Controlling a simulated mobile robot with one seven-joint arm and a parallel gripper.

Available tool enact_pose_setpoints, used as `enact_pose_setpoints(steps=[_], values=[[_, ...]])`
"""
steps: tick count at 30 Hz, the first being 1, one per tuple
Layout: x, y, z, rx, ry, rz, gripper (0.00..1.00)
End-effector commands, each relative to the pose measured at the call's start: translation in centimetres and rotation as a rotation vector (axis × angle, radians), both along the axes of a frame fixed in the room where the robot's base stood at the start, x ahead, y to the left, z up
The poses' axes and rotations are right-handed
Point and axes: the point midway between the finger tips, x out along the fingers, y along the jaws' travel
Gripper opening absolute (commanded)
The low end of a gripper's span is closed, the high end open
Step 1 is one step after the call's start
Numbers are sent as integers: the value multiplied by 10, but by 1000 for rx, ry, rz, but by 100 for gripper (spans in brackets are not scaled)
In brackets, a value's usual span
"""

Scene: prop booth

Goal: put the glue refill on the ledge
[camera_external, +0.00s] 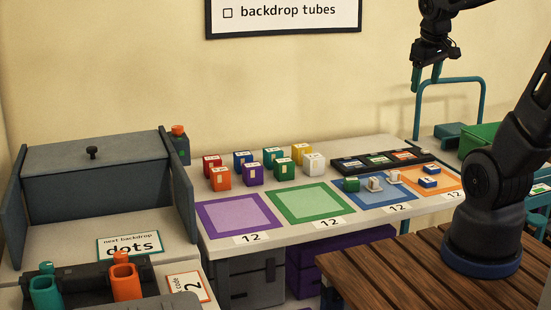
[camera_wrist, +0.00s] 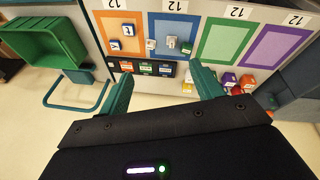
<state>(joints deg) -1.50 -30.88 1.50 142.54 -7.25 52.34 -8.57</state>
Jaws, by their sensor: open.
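My gripper (camera_external: 425,88) hangs high at the upper right, with teal fingers pointing down. In the wrist view my gripper (camera_wrist: 161,73) is open, with nothing between its fingers. I cannot tell for sure which thing is the glue refill or which surface is the ledge. An orange container (camera_external: 126,279) and a teal container (camera_external: 46,293) stand in a dark rack (camera_external: 84,276) at the front left. A small dark thing with an orange top (camera_external: 178,131) shows behind the grey cabinet's right side panel (camera_external: 179,197). My gripper is far from all of these.
The grey cabinet (camera_external: 95,158) has a knobbed lid. Several coloured blocks (camera_external: 252,174) stand behind purple (camera_external: 234,215) and green (camera_external: 308,201) mats. Small pieces lie on the blue (camera_external: 368,199) and orange mats. A green bin (camera_external: 482,139) and teal rail (camera_external: 450,80) are at right.

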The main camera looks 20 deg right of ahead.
Motion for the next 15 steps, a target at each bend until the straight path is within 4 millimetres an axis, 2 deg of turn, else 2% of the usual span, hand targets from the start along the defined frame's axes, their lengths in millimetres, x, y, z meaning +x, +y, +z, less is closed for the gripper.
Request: enact_pose_setpoints(steps=[15], values=[[91,8,-71,-230,220,417,65]])
